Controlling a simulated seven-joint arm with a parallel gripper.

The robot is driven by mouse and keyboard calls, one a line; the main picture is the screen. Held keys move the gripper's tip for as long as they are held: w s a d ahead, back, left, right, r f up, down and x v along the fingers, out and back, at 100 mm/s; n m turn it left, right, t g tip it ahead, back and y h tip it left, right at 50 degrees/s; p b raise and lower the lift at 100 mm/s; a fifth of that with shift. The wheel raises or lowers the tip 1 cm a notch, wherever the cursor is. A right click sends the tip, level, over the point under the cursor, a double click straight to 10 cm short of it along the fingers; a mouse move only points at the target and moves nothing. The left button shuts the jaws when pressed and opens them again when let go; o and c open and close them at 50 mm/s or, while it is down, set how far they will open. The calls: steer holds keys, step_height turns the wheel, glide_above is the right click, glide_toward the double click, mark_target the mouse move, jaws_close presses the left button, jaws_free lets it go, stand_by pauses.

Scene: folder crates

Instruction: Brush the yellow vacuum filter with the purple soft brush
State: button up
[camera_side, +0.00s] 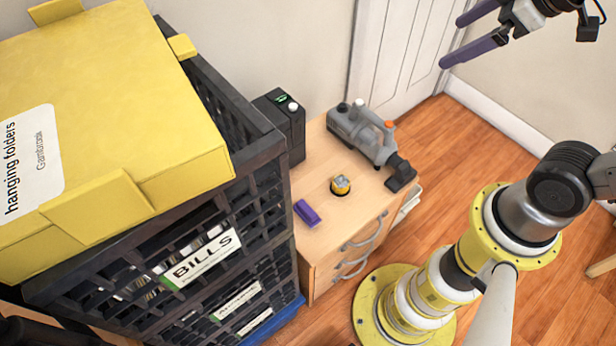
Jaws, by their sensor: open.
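The yellow vacuum filter (341,187) is a small yellow piece with a grey top. It stands in a dark round base on the light wooden cabinet top. The purple soft brush (307,212) lies on the same top, to the left of the filter and nearer the front edge; its bristles are too small to make out. My gripper (453,42) is at the upper right, high up and well away from both. Its two purple fingers are apart with nothing between them.
A grey handheld vacuum (362,132) lies at the back of the cabinet (322,243). A black box (283,125) stands at its left. Stacked black crates (268,150) with a large yellow folder box (110,100) rise high on the left. Open wooden floor (480,140) lies right.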

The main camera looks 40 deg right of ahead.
steer(key=w+a+f+n+g, duration=0.1)
steer(key=w+a+f+n, duration=0.15)
steer(key=w, duration=0.35)
steer(key=w+a+f+n, duration=0.1)
steer(key=w+a+n, duration=0.15)
steer(key=w, duration=0.35)
steer(key=n+g, duration=0.6)
steer(key=n, duration=0.2)
glide_above(307, 209)
step_height(307, 209, down, 34)
step_height(307, 209, down, 13)
steer(key=shift+w+r, duration=0.1)
steer(key=shift+c, duration=0.3)
steer(key=c, duration=1.2)
